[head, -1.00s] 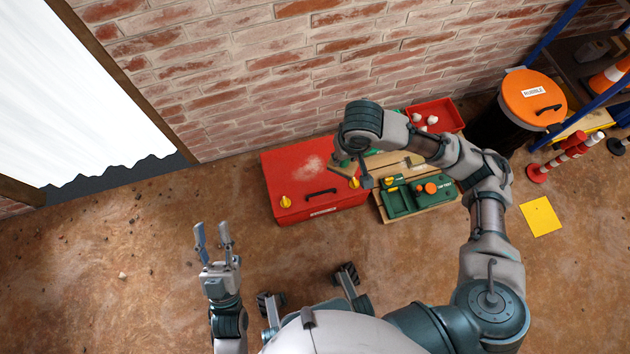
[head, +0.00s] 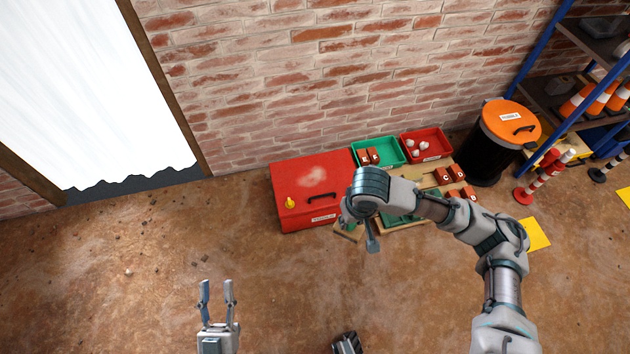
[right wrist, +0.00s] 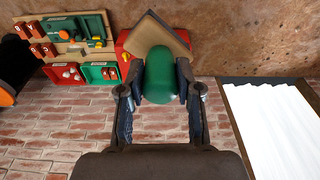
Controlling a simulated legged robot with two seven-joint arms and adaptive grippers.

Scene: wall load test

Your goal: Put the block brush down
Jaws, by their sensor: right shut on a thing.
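The block brush shows in the right wrist view as a rounded green part (right wrist: 160,72) in front of a tan wooden board. My right gripper (right wrist: 161,88) is shut on the green part, one finger on each side. In the head view only an edge of the brush's wood (head: 347,232) shows below my right gripper (head: 355,215), at the front right corner of the red box (head: 312,172). I cannot tell how high it is held. My left gripper (head: 216,292) is open and empty over the floor.
A black bin with an orange lid (head: 512,119) and shelving stand farther right. The brown floor (head: 130,270) in front is mostly clear.

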